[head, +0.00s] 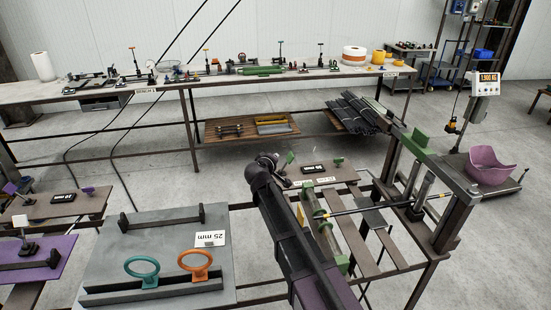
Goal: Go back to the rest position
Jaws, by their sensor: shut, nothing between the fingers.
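My arm reaches up from the bottom middle of the head view. My gripper (270,160) is the small dark shape at its far end, above the near bench. It is shut and holds nothing. Its fingertips are small and hard to make out. A thin dark rod (372,207) lies across the green and brown extrusion frame (446,180), to the right of my arm. My gripper is apart from the rod. My arm hides part of the bench behind it.
A grey board (150,232) labelled 25 mm bears teal (141,271) and orange (195,265) rings at lower left. A purple bowl (490,166) sits on a scale at right, its display (487,83) lit. A long table (120,94) with tools stands behind.

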